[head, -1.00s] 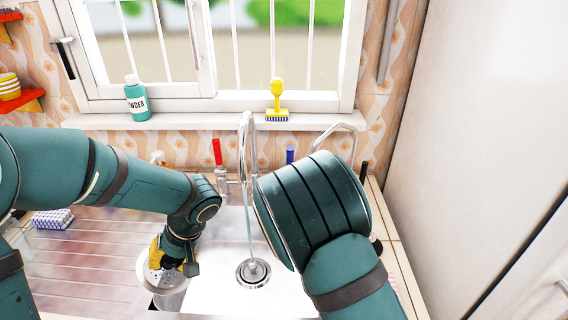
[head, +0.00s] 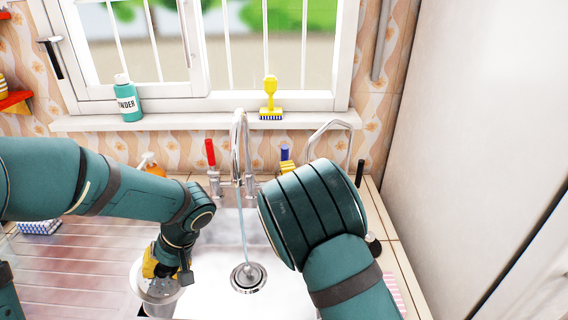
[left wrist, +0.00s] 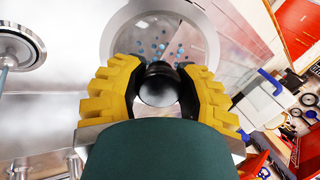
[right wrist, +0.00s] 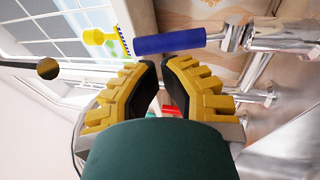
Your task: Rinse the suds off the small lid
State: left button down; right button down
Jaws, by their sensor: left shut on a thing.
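My left gripper (head: 168,270) is shut on the dark knob (left wrist: 158,85) of the small lid (head: 150,287). Blue suds dots (left wrist: 165,48) show on the lid in the left wrist view. The lid is at the sink's left edge, left of the water stream. Water (head: 243,225) runs from the tap spout (head: 238,140) onto the drain (head: 248,277). My right gripper (right wrist: 160,62) is open slightly, with a narrow empty gap. Its fingertips are close to the blue tap handle (right wrist: 168,42); contact is unclear. The red tap handle (head: 210,152) stands left of the spout.
The sink basin (head: 205,290) is free around the drain. The ribbed drainboard (head: 80,265) lies left, with a checked sponge or cloth (head: 40,227). A powder bottle (head: 127,98) and yellow brush (head: 270,100) stand on the sill. An orange bottle (head: 153,166) is behind my left arm.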

aim_at(285, 155)
pick_arm(q)
jog(key=shift+f, duration=0.15)
pick_arm(e)
jog(key=shift+x, duration=1.7)
pick_arm(q)
jog(key=shift+r+p, duration=0.65)
jog(key=shift+r, duration=0.05)
pick_arm(e)
jog(key=shift+w+r+g+h, duration=0.3)
jog(key=shift+w+r+g, duration=0.05)
jog(key=shift+r+g, duration=0.15)
pick_arm(q)
jog(key=shift+r+p, duration=0.35)
jog(key=shift+r, duration=0.05)
pick_arm(e)
jog(key=shift+w+r+g, duration=0.1)
jog(key=shift+w+g, duration=0.15)
jog(key=shift+g, duration=0.05)
jog(key=shift+w+m, duration=0.2)
jog(key=shift+m, duration=0.1)
pick_arm(q)
jog(key=shift+f+b, duration=0.5)
pick_arm(e)
jog(key=shift+w+g, duration=0.3)
jog(key=shift+w, duration=0.1)
pick_arm(q)
jog(key=shift+s, duration=0.1)
pick_arm(e)
jog(key=shift+d, duration=0.1)
